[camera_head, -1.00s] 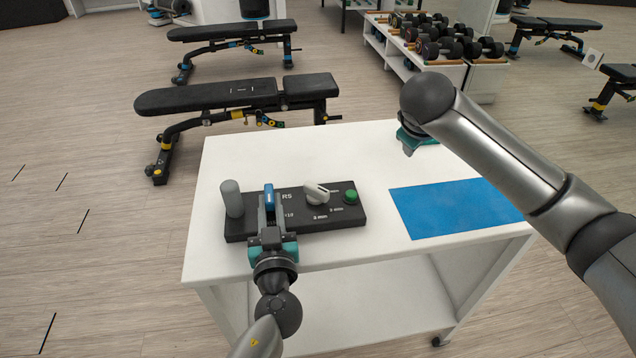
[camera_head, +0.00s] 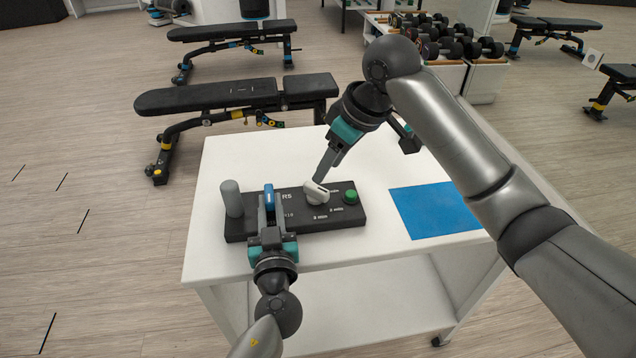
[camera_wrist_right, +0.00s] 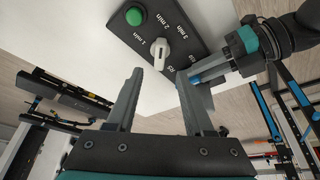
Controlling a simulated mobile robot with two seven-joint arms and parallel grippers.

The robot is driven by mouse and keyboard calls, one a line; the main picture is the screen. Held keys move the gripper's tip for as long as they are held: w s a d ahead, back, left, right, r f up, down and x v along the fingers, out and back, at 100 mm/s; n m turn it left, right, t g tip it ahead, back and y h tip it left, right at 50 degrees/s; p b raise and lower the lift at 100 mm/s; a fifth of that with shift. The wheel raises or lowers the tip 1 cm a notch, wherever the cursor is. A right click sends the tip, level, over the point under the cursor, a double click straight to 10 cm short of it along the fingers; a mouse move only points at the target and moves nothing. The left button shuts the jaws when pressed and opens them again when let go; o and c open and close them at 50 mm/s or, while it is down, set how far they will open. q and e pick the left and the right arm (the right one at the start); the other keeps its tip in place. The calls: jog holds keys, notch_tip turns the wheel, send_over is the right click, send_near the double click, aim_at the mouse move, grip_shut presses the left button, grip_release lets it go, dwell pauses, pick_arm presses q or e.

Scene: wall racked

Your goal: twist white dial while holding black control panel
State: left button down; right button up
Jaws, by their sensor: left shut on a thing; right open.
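The black control panel (camera_head: 338,221) lies on the white table with its white dial (camera_head: 316,194) right of its middle. A green button (camera_head: 350,196) is at its right end and a grey upright cylinder (camera_head: 231,198) at its left end. My left gripper (camera_head: 268,203) is shut on the panel's blue upright part (camera_head: 269,190). My right gripper (camera_head: 322,178) is open, pointing down at the dial from behind. In the right wrist view, the dial (camera_wrist_right: 159,52) shows just beyond the gap between my right fingertips (camera_wrist_right: 159,80). I cannot tell whether they touch it.
A blue mat (camera_head: 432,210) lies on the white table (camera_head: 375,252) right of the panel. A black bench (camera_head: 240,96) stands behind the table, and a dumbbell rack (camera_head: 483,83) is further back. The table's front right is clear.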

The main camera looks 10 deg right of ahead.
aim_at(317, 187)
jog(key=x, duration=0.7)
grip_shut()
dwell(0.3)
